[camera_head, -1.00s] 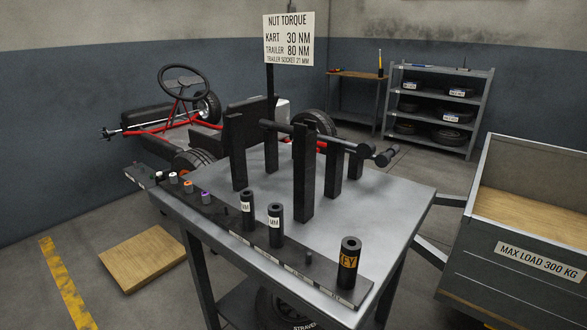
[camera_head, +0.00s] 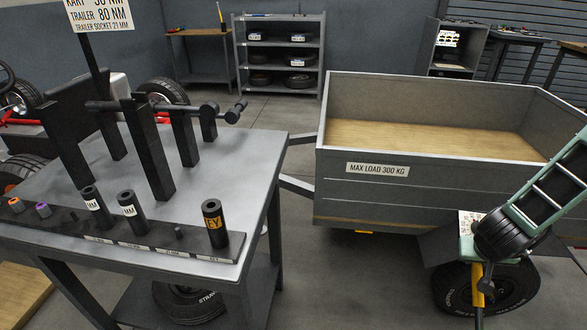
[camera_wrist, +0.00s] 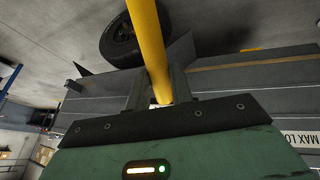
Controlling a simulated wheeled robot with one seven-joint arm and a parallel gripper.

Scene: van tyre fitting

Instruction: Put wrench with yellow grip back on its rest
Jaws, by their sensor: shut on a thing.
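The wrench's yellow grip (camera_head: 479,290) shows at the lower right of the head view, in front of the trailer wheel. In the wrist view the yellow grip (camera_wrist: 150,45) runs as a bar between the two fingers. My gripper (camera_wrist: 160,90) is shut on it, well to the right of the table. The rest of the wrench is mostly hidden or out of frame. On the table, black upright posts (camera_head: 148,160) form a rack, and a dark bar-like tool (camera_head: 165,107) lies across some of them. I cannot tell which posts are the yellow wrench's rest.
The steel table (camera_head: 255,165) has a front strip with several sockets, one marked in yellow (camera_head: 214,225). The trailer (camera_head: 420,190) stands right of the table, its wheel (camera_head: 515,285) below my arm. A sign (camera_head: 98,15) rises behind the posts. Floor is clear between table and trailer wheel.

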